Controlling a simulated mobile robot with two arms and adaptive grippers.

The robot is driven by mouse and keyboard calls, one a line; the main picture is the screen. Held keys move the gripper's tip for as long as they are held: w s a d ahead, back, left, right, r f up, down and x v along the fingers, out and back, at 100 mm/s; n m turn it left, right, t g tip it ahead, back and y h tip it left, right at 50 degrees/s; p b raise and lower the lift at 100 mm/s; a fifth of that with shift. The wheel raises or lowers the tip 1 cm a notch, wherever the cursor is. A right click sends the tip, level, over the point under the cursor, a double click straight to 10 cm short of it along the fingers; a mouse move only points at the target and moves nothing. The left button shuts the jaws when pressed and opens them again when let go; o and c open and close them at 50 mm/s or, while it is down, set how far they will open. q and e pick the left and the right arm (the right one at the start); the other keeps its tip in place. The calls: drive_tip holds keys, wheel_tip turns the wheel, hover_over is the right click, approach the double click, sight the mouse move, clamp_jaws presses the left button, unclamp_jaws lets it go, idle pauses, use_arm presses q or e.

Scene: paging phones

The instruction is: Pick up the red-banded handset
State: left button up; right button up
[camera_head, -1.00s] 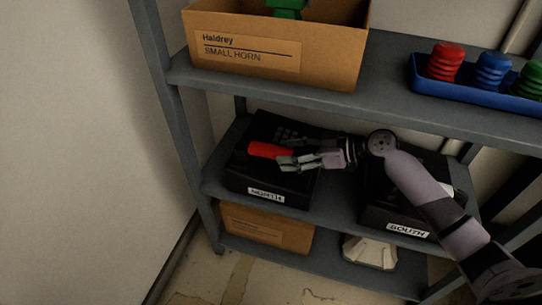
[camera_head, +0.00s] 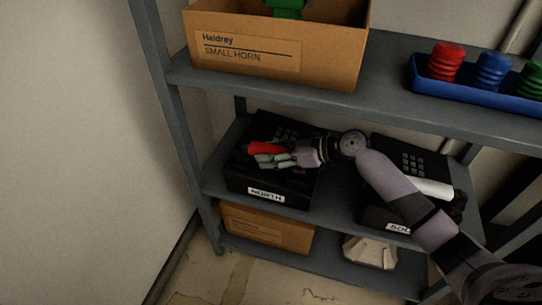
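The handset with a red band (camera_head: 264,149) lies across the black phone labelled NORTH (camera_head: 238,178), on the left of the middle shelf. My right gripper (camera_head: 259,161) comes in from the right, and its fingers overlap the near side of the red band. The two fingers look spread, with a small gap between them. I cannot tell whether they touch the handset. The hand hides the handset's right part. My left gripper is not in view.
A second phone (camera_head: 410,158) with a white-banded handset (camera_head: 430,187) stands to the right, partly behind my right arm. The shelf above (camera_head: 390,100) holds a cardboard box (camera_head: 335,65) and a blue tray (camera_head: 455,93). Another box (camera_head: 265,230) and a pale horn (camera_head: 370,251) sit below.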

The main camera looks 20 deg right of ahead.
clamp_jaws()
idle(0.3)
drive_tip(key=shift+r, duration=0.1)
